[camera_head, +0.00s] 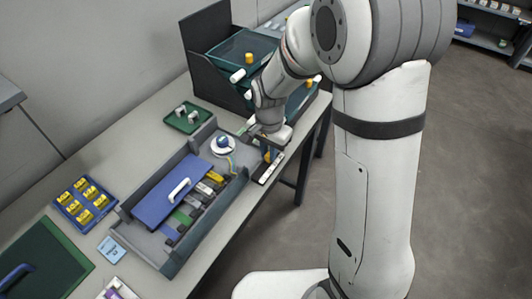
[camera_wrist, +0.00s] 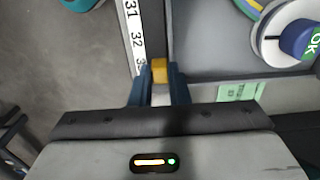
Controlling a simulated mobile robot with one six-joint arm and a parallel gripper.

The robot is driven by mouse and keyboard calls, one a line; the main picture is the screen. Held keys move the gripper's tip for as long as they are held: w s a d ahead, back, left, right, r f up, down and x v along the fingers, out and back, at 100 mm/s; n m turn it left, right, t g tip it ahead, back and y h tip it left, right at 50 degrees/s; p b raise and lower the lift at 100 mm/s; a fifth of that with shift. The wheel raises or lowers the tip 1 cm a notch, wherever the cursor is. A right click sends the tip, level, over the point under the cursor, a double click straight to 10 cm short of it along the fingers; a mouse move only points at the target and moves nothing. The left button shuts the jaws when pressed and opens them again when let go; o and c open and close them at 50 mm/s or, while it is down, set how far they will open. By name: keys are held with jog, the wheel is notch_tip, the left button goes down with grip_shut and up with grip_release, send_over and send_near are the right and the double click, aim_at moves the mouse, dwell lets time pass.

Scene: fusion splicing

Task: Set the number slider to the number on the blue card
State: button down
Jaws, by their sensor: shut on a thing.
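My gripper (camera_wrist: 159,85) is shut on the yellow slider knob (camera_wrist: 159,70), with a blue finger on each side of it. The white number scale (camera_wrist: 133,38) runs beside the knob in the wrist view and shows 31, 32 and part of a further number near the knob. In the head view my gripper (camera_head: 270,153) is over the slider (camera_head: 265,174) at the table's right edge. A light blue card (camera_head: 112,249) lies at the lower left of the table; its writing is too small to read.
A grey tray (camera_head: 172,268) with a blue lid (camera_head: 165,197) lies left of the slider. A white reel (camera_head: 222,145) with a blue hub sits in the tray's far end. Dark shelves (camera_head: 222,28) with green bins stand at the back. Yellow pieces fill a blue rack (camera_head: 68,213).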

aim_at(268, 155)
jog(key=c, duration=1.4)
grip_release()
jog(key=shift+o, duration=0.2)
jog(key=shift+r, duration=0.1)
notch_tip(268, 155, up, 8)
jog(key=shift+f, duration=0.15)
jog(key=s+d+r+n+t+p, duration=0.1)
jog(key=s+d+r+n, duration=0.2)
jog(key=s+d, duration=0.3)
jog(key=s+d+r+n+t+p, duration=0.1)
jog(key=s+d+r+n, duration=0.2)
jog(key=s+d+r, duration=0.3)
jog(key=s, duration=0.4)
jog(key=shift+s+d+n+t, duration=0.3)
jog(key=shift+s+d+n, duration=0.05)
jog(key=shift+d+n, duration=0.05)
